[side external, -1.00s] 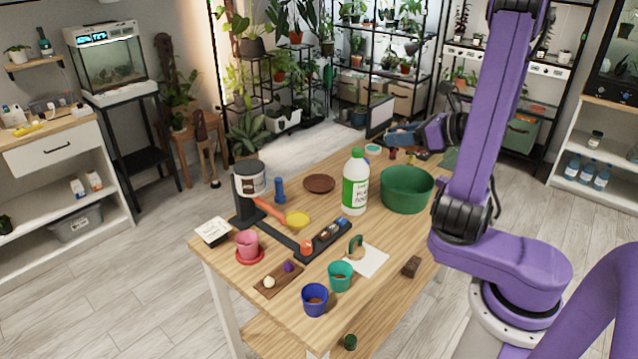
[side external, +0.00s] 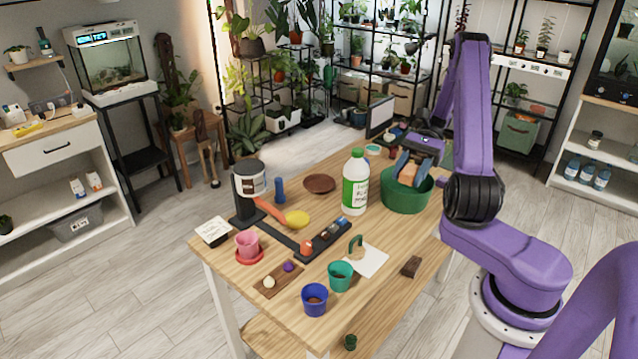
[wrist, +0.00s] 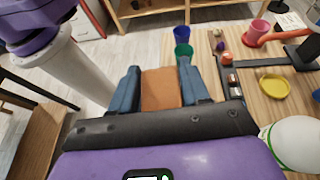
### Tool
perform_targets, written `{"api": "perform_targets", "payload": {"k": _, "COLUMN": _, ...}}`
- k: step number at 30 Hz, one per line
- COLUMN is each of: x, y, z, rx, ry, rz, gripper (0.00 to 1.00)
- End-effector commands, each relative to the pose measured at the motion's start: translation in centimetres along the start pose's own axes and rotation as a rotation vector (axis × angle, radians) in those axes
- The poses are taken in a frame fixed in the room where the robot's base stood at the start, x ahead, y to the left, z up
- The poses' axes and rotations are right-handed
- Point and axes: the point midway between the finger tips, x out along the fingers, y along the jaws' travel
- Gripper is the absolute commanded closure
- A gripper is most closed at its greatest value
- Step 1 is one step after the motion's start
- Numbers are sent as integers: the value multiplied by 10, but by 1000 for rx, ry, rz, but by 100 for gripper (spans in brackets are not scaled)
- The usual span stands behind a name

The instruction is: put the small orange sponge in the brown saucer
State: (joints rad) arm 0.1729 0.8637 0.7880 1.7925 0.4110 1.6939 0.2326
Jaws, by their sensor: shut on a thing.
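My gripper (side external: 408,174) is shut on the small orange sponge (wrist: 161,89). In the wrist view the sponge sits between the two blue fingers. In the side view the sponge (side external: 410,172) shows as a small orange-brown patch between the fingers, which overlap the large green tub's opening. I cannot tell their exact height over it. The brown saucer (side external: 319,184) lies flat on the table, left of the white bottle and well to the left of my gripper. It looks empty. I do not make it out in the wrist view.
A white bottle with a green label (side external: 355,181) stands between the saucer and the green tub (side external: 406,204). A blue dumbbell-shaped thing (side external: 280,190) stands left of the saucer. A yellow dish (side external: 297,218) lies in front of it. Pots and a black tray stand nearer the front.

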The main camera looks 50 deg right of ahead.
Motion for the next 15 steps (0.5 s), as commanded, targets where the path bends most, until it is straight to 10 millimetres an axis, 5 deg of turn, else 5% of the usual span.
{"api": "perform_targets", "payload": {"k": 15, "x": -70, "y": -14, "z": -42, "rx": -410, "ry": 3, "rz": 999, "gripper": 83}}
